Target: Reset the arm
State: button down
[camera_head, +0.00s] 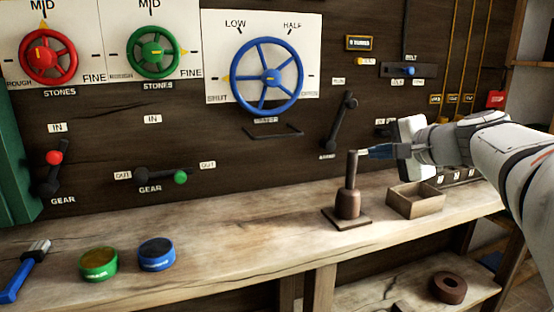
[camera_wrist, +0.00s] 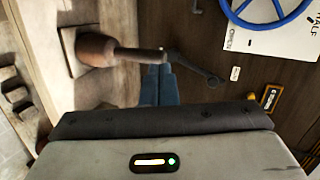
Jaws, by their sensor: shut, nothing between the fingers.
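My arm reaches in from the right in the head view. My gripper (camera_head: 364,153) points left at about the height of the top of a brown peg-like tool (camera_head: 348,203), which stands upright on a small square base on the bench. In the wrist view, my gripper's blue fingers (camera_wrist: 158,70) lie together with nothing between them. Their tips appear close to the tool's dark shaft (camera_wrist: 138,54). I cannot tell whether they touch it.
The wooden bench (camera_head: 232,232) carries an open wooden box (camera_head: 415,203), a green tin (camera_head: 98,264), a blue tin (camera_head: 157,254) and a blue-handled hammer (camera_head: 24,272). The wall behind holds red (camera_head: 47,54), green and blue handwheels, and several levers. Bench centre is clear.

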jog(key=s+a+f+n+g+h+p, duration=0.25)
jog(key=s+a+n+g+p, duration=0.35)
jog(key=s+p, duration=0.45)
jog(key=s+f+n+g+h+p, duration=0.2)
jog(key=s+n+p, duration=0.4)
jog(key=s+p, duration=0.4)
jog(key=s+g+h, duration=0.1)
jog(key=s, duration=0.1)
jog(key=shift+s+f+g+h+p, duration=0.15)
jog(key=shift+s+g+h+p, duration=0.15)
jog(key=shift+h+p, duration=0.1)
